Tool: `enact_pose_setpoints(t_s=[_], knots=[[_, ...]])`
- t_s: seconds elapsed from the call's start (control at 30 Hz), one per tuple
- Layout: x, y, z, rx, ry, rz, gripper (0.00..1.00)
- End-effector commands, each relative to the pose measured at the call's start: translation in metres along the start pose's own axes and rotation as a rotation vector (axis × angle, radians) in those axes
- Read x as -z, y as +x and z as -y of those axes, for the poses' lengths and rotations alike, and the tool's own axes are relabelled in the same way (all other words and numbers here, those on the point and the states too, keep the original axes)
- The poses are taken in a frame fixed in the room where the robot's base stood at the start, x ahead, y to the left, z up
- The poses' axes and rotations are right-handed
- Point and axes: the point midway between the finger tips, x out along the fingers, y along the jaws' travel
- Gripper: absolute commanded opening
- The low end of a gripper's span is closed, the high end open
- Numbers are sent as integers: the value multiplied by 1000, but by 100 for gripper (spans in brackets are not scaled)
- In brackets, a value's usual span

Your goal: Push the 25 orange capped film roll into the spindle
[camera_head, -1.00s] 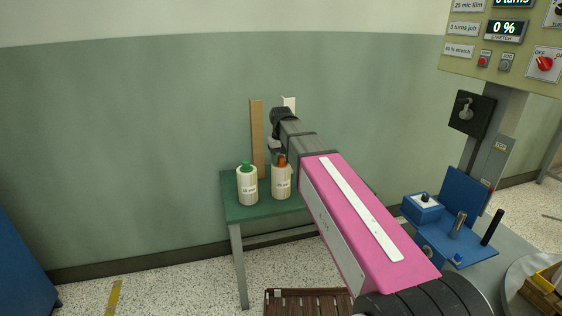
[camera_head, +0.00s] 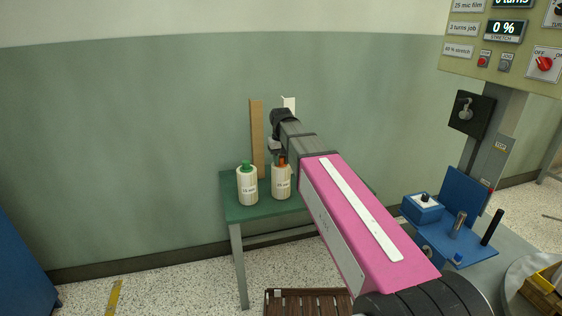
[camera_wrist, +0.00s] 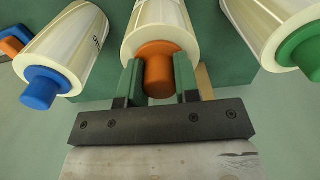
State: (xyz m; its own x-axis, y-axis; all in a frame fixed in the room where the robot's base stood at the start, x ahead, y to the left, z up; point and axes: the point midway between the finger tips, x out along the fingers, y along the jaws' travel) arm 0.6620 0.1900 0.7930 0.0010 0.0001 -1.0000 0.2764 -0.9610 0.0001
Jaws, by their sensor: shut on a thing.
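The orange capped film roll (camera_head: 281,184) stands upright on the green table, with a label on its front. In the wrist view its orange cap (camera_wrist: 158,68) sits between the two green fingers of my gripper (camera_wrist: 159,82), which is shut on it. In the head view my gripper is mostly hidden behind the end of my arm, over the roll.
A green capped roll (camera_head: 247,184) stands close to the left; a blue capped roll (camera_wrist: 62,62) shows in the wrist view. A wooden board (camera_head: 257,140) stands behind. The green table (camera_head: 240,212) has a clear front edge. A brown slatted pallet (camera_head: 305,302) lies on the floor.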

Motion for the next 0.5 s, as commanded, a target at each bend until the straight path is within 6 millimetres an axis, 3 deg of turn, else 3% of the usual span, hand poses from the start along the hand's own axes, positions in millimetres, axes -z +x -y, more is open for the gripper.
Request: enact_pose_setpoints(t_s=[0.5], knots=[[0,-23,0,0,0,-1,0]])
